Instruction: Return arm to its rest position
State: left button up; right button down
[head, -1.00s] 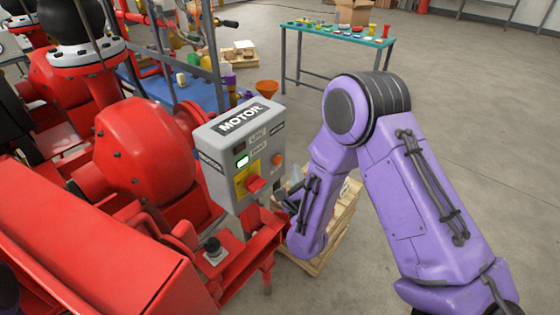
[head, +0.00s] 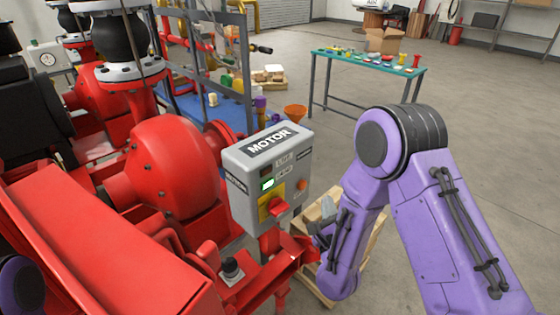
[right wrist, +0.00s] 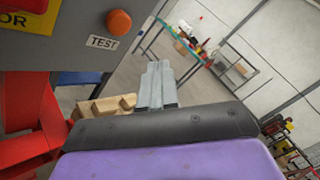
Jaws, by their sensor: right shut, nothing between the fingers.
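My right arm is purple and bent at a black-banded elbow in the head view. Its gripper (head: 325,214) shows small and grey, partly hidden, just right of and below the grey MOTOR box (head: 242,194). In the right wrist view the two grey fingers (right wrist: 157,86) lie together, shut and empty, pointing away into the room. The box (right wrist: 75,50) fills the upper left there, apart from the fingers. It carries a red switch handle (head: 275,207) on a yellow plate, a lit green window (head: 267,184) and an orange button (right wrist: 119,22) marked TEST. My left gripper is out of view.
Red pump machinery (head: 165,165) fills the left. A wooden pallet (head: 372,243) lies on the floor behind my right forearm. A teal-topped table (head: 345,58) with small parts stands farther back. The floor at right is open.

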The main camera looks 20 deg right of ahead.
jog(key=s+a+f+n+g+y, duration=0.15)
jog(key=s+f+n+g, duration=0.3)
jog(key=f+n, duration=0.45)
jog(key=s+a+f+n+g+y, duration=0.1)
jog(key=s+f+n+g+y, duration=0.15)
jog(key=s+f+n, duration=0.55)
jog(key=s+f+n+g, duration=0.3)
jog(key=s+f, duration=0.1)
jog(key=s, duration=0.3)
jog(key=s+d+f+n+g, duration=0.1)
jog(key=s+f+n+g, duration=0.3)
jog(key=s, duration=0.4)
jog(key=shift+s+f, duration=0.25)
jog(key=shift+f, duration=0.05)
